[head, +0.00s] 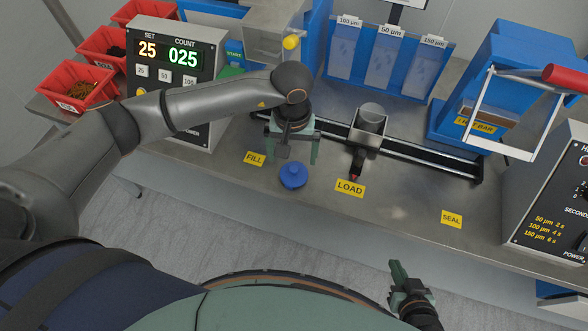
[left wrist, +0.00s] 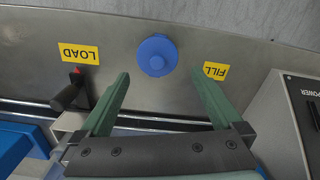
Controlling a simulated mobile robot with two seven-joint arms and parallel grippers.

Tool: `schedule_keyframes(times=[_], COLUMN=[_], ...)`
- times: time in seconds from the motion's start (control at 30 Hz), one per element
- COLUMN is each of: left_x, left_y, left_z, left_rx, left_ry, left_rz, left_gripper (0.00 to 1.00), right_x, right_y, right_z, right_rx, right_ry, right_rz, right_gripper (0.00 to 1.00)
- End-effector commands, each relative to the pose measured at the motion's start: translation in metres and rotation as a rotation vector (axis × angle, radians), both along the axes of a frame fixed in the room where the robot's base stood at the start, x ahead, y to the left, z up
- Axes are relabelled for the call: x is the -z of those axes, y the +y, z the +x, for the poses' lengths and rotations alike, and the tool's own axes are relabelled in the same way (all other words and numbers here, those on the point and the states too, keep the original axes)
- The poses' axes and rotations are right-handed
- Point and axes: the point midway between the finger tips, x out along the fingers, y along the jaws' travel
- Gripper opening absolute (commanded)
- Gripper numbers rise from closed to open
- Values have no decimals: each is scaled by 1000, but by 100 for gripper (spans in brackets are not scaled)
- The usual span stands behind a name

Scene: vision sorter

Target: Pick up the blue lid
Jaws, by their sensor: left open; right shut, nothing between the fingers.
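The blue lid (head: 293,175) is a round disc with a small raised knob. It lies on the steel bench between the FILL label (head: 254,158) and the LOAD label (head: 350,188). In the left wrist view the lid (left wrist: 157,55) shows beyond the fingertips, roughly centred between them. My left gripper (head: 291,158) is open and empty, just behind the lid and apart from it. It also shows in the left wrist view (left wrist: 162,82). My right gripper (head: 397,277) is shut and empty, low in front of the bench edge.
A metal cup (head: 371,118) sits in a holder on the rail (head: 430,158) right of the left gripper. The counter box (head: 165,70) stands to the left. A blue heat bar press (head: 490,90) stands to the right. The bench near the SEAL label (head: 451,219) is clear.

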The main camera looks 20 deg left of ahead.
Motion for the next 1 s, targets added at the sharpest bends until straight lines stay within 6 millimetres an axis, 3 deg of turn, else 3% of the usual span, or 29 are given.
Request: schedule_keyframes(times=[0.23, 0.5, 0.8, 1.0], left_x=[21, 58, 63, 63], left_y=[-2, -5, -4, -4], left_z=[-2, -4, -3, -3], left_rx=[-1, -1, -1, 0], left_ry=[4, 3, 1, 1], left_rz=[-2, -3, -2, -2], left_gripper=[100, 100, 100, 78], right_x=[-4, -8, -8, -8], right_y=[0, 0, 0, 0], right_z=[0, 0, 0, 0], right_rx=[0, 0, 0, 0], right_ry=[0, 1, 1, 1], right_rz=[0, 0, 0, 0], right_gripper=[0, 0, 0, 0])
